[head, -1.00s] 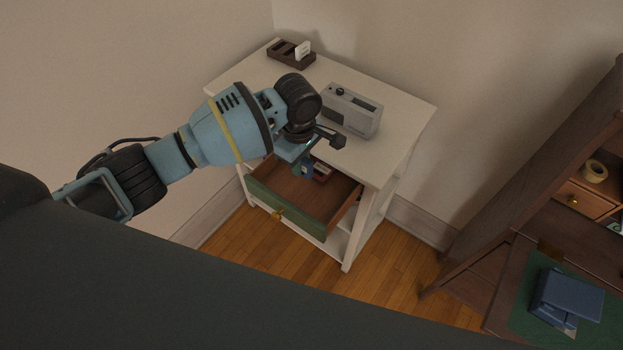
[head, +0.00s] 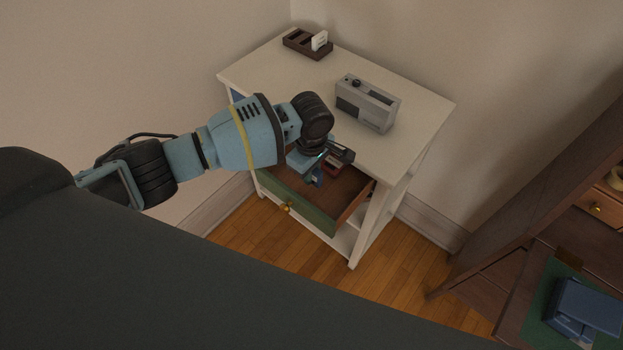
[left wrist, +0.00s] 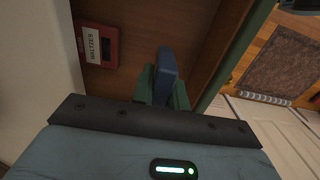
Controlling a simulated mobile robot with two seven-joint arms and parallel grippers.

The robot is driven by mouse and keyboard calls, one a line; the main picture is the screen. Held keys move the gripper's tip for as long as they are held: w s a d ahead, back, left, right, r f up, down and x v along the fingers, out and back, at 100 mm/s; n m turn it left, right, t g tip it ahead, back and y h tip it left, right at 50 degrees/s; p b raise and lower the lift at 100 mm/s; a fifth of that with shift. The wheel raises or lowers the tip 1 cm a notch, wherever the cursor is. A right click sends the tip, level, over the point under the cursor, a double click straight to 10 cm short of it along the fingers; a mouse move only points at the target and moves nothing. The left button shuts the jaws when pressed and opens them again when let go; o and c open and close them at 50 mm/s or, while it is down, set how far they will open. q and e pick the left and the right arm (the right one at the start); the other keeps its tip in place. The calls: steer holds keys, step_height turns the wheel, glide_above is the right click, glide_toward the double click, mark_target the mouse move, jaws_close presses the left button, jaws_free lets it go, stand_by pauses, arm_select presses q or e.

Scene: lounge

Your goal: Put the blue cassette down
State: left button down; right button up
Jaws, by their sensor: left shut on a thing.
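The blue cassette (left wrist: 168,70) is held on edge between the green fingers of my left gripper (left wrist: 162,88) in the left wrist view. In the head view my left gripper (head: 317,172) is over the open drawer (head: 348,192) of the white cabinet, and a bit of the blue cassette (head: 318,181) shows below it. The drawer has a brown inside and a green front. Whether the cassette touches the drawer floor I cannot tell. My right gripper is not in view.
A grey radio (head: 367,104) and a dark slotted rack (head: 307,43) holding a white cassette stand on the cabinet top (head: 420,104). A brown desk stands at right.

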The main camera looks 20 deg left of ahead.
arm_select(q)
step_height(320, 180, down, 4)
steer(key=shift+r+b, duration=0.15)
steer(key=shift+b, duration=0.3)
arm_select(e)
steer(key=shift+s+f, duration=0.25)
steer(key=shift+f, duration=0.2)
arm_select(q)
steer(key=c, duration=1.4)
jaws_free()
